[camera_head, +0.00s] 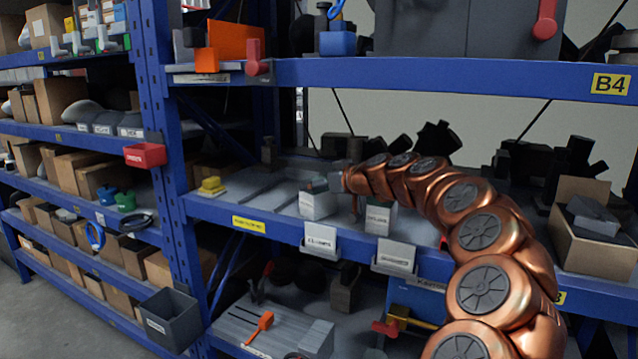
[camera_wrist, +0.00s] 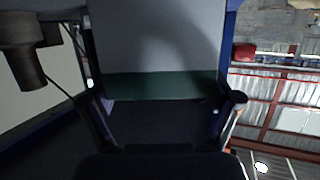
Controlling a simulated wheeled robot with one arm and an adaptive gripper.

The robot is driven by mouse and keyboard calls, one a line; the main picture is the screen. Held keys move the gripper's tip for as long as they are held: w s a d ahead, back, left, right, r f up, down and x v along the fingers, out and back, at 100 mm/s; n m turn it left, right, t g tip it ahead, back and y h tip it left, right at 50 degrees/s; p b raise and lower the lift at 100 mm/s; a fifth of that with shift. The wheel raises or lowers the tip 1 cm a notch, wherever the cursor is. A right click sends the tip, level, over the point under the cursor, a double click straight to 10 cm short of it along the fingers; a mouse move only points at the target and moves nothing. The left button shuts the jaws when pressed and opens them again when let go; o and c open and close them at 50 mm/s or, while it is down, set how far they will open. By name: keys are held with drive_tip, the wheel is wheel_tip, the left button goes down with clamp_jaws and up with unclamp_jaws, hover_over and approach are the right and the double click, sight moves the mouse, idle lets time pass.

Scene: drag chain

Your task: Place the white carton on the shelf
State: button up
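The white carton (camera_head: 317,205), with a green band at its top, is at the middle blue shelf (camera_head: 280,226) in the head view, upright or nearly so. My gripper (camera_head: 332,183) is at its upper part, at the end of my copper arm. In the wrist view the carton (camera_wrist: 160,40) fills the middle as a pale face with a green band. My gripper's fingers (camera_wrist: 162,104) lie close against both sides of it and appear shut on it. I cannot tell whether its base touches the shelf.
A second white carton (camera_head: 380,218) stands just right, partly behind my arm. A yellow item (camera_head: 211,186) sits further left on this shelf. Label plates (camera_head: 320,239) hang at its front edge. An open cardboard box (camera_head: 590,225) is at the right. The upper shelf beam (camera_head: 430,74) runs above.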

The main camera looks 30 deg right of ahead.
drive_tip(key=shift+o, duration=0.8)
drive_tip(key=shift+r, duration=0.2)
drive_tip(key=b+v, duration=0.3)
drive_tip(key=v, duration=0.9)
